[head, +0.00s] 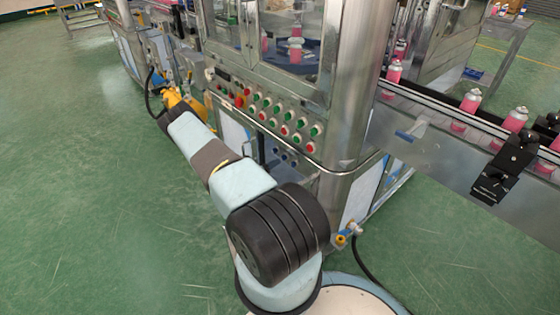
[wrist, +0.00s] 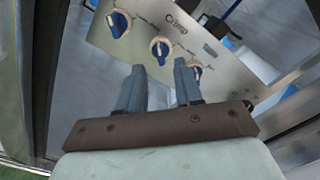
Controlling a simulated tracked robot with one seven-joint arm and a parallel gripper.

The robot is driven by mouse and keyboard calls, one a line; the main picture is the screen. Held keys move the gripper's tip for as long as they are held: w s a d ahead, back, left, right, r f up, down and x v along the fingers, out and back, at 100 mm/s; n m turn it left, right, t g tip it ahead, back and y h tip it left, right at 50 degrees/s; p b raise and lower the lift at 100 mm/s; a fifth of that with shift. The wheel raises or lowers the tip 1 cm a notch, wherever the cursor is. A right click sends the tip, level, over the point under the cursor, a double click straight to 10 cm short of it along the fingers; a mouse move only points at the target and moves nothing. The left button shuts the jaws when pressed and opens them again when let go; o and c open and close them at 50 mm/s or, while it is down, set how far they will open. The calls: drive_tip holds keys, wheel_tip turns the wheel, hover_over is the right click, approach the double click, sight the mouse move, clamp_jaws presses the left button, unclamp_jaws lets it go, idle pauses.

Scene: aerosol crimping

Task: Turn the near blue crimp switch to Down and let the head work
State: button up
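In the wrist view, a pale panel (wrist: 225,55) marked "Crimp" carries blue switches with light collars. One blue switch (wrist: 119,24) is at upper left, a second blue switch (wrist: 161,47) is near the middle by the word, and a third (wrist: 196,69) is partly hidden behind my right finger. I cannot tell which is the near one. My gripper (wrist: 159,66) is open, its fingers apart and empty. The middle switch shows just beyond the gap between the fingertips; no contact is visible. In the head view, my arm reaches toward the machine and my fingers cannot be made out.
The metal machine cabinet (head: 345,90) has rows of red and green buttons (head: 282,117) above small blue knobs (head: 285,156). A conveyor (head: 435,108) with pink cans (head: 470,101) runs at right. Green floor (head: 70,170) is clear at left.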

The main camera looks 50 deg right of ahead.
sight(284, 157)
drive_tip(key=shift+s+d, duration=0.15)
drive_tip(key=shift+d, duration=1.7)
clamp_jaws()
